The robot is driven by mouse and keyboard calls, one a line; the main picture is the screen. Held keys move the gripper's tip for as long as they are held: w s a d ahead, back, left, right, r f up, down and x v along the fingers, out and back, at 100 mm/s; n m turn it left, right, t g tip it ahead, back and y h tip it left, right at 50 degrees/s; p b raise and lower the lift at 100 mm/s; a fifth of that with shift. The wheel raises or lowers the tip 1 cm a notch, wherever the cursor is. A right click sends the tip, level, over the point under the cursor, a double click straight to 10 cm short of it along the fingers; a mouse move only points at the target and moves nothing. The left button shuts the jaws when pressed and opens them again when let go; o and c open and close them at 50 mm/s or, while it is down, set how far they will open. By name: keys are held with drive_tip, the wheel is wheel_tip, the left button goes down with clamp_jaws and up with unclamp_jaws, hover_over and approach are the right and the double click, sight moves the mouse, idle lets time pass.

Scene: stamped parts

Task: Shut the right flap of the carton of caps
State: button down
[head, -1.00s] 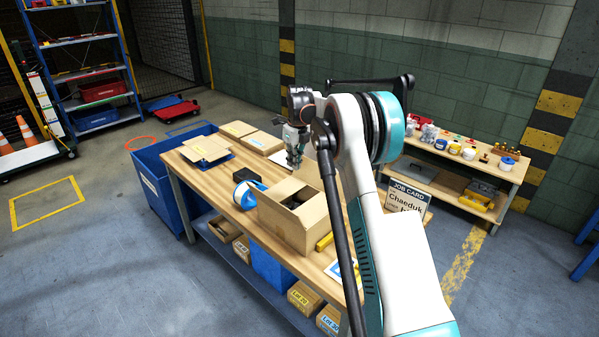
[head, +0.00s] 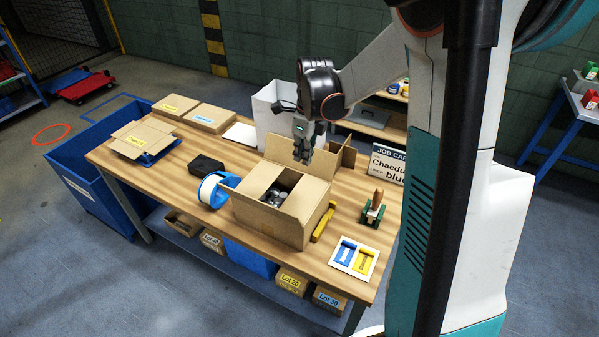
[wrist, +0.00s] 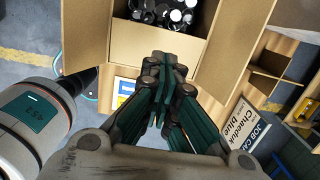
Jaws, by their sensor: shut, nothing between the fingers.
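The carton of caps (head: 280,225) stands open on the workbench. Dark and pale caps (head: 278,198) show inside; they also show at the top of the wrist view (wrist: 165,14). One flap (head: 300,183) stands upright at the carton's back in the head view. In the wrist view, flaps spread out at the left (wrist: 85,32) and right (wrist: 290,12) of the opening. My gripper (head: 303,158) is shut and empty, pointing down by the upright flap. In the wrist view its fingers (wrist: 167,90) overlap the carton's near wall; I cannot tell whether they touch it.
A blue-and-white roll (head: 212,190) and a black box (head: 205,165) are left of the carton. A yellow bar (head: 323,222), a green stand (head: 372,214) and a blue-yellow card (head: 354,258) are to its right. The job card (head: 388,163) stands behind. The bench's left middle is clear.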

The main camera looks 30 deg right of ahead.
sight(297, 193)
drive_tip(key=f+b, duration=0.1)
drive_tip(key=f, duration=0.3)
drive_tip(key=f+b, duration=0.1)
drive_tip(key=f, duration=0.4)
drive_tip(key=w+f+b, duration=0.1)
drive_tip(key=f+b, duration=0.1)
drive_tip(key=f, duration=0.2)
drive_tip(key=shift+w+a+f, duration=0.1)
drive_tip(key=shift+a+f, duration=0.3)
drive_tip(key=shift+f+b, duration=0.4)
drive_tip(key=shift+f, duration=0.15)
drive_tip(key=shift+a+r, duration=0.1)
drive_tip(key=shift+w+r, duration=0.1)
drive_tip(key=shift+r, duration=0.05)
